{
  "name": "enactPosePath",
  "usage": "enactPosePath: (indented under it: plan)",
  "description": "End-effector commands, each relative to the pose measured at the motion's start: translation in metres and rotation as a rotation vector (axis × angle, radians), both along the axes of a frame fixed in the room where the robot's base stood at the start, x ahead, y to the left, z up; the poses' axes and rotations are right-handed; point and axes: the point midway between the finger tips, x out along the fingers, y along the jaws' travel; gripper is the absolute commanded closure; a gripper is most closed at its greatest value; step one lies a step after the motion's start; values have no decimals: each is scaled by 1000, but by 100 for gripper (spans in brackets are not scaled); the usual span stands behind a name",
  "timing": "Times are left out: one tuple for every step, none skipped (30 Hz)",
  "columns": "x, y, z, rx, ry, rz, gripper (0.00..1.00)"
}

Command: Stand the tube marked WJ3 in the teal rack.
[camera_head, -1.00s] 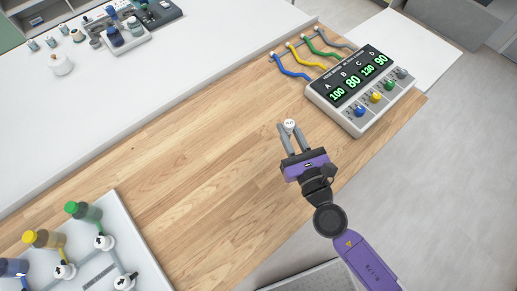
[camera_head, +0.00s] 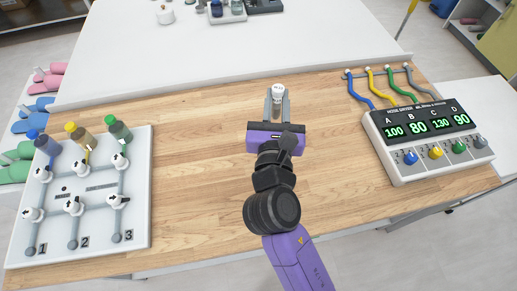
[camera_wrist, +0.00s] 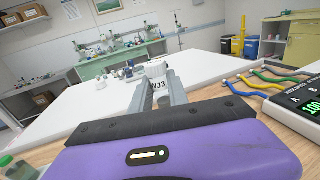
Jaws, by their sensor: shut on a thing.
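My gripper (camera_head: 277,104) is shut on a small tube with a white cap (camera_head: 278,90), held upright between the fingertips above the wooden top. In the wrist view the tube (camera_wrist: 157,72) shows the marking WJ3 below its cap. I cannot make out a teal rack for certain in either view.
A hose driver box (camera_head: 430,145) with coloured hoses stands at the right. A white valve board (camera_head: 85,215) with coloured bottles lies at the left. The wooden top (camera_head: 190,190) between them is clear. Beyond it, a white table (camera_head: 330,35) has a grey holder (camera_head: 228,14) at its far side.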

Motion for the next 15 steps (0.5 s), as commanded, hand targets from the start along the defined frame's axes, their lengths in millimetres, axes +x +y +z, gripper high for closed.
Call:
enactPosePath:
  plan:
    - [2, 14, 4, 2, -3, 16, 100]
    - [3, 19, 6, 1, -2, 24, 100]
    - [4, 26, 9, 1, -1, 33, 100]
    - [4, 30, 9, 0, 0, 39, 100]
    - [4, 33, 10, -1, 1, 43, 100]
    - [4, 35, 8, -2, 2, 47, 100]
    - [4, 36, 5, -3, 2, 49, 100]
    - [4, 37, 0, -3, 3, 50, 100]
    - [4, 38, -7, -5, 5, 51, 100]
    - [4, 37, -14, -5, 5, 51, 100]
    - [3, 37, -22, -6, 6, 51, 100]
    - [4, 37, -32, -7, 6, 50, 100]
    - [4, 37, -39, -6, 5, 50, 100]
    - [4, 37, -47, -5, 6, 50, 100]
    - [4, 36, -57, -6, 5, 49, 100]
